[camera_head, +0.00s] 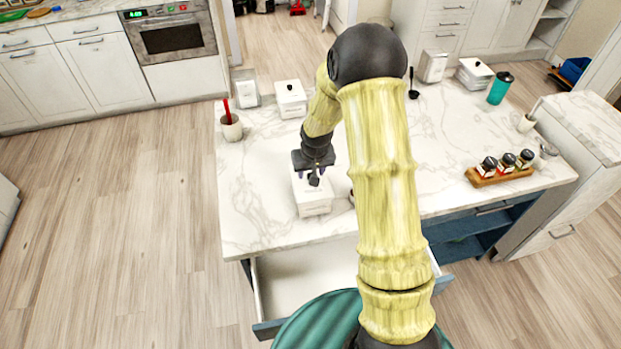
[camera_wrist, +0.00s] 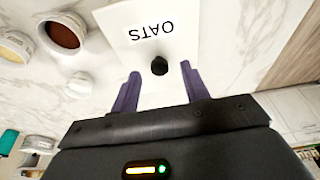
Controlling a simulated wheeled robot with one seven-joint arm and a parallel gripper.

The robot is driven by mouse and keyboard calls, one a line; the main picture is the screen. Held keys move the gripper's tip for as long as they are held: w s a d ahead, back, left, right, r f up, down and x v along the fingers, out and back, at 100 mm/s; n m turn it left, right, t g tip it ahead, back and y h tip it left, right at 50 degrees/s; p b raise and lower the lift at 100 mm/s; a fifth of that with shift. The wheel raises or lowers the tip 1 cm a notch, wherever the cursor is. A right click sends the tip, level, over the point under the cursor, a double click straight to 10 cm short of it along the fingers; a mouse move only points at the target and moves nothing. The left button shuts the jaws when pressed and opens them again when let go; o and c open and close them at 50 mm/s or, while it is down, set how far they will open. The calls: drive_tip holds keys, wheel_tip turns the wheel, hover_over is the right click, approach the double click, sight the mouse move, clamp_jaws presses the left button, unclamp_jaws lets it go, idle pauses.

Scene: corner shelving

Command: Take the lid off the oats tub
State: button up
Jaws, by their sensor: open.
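The oats tub (camera_head: 313,203) is a white box on the marble island, near its front left part. My gripper (camera_head: 314,178) is right above the tub, pointing down. In the wrist view my gripper (camera_wrist: 158,84) shows its two purple fingers apart, one on each side of the knob, with nothing clasped between them. Whether the fingertips are level with the knob I cannot tell. My gripper hides part of the lid in the head view.
A white knobbed tub (camera_head: 291,100) and a cup with a red utensil (camera_head: 230,126) stand behind. A wooden tray (camera_head: 500,176) holds spice jars at the right. An open drawer (camera_head: 300,277) juts out below the front edge. Marble left of the tub is clear.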

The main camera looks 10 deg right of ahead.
drive_tip(key=shift+x, duration=0.9)
clamp_jaws()
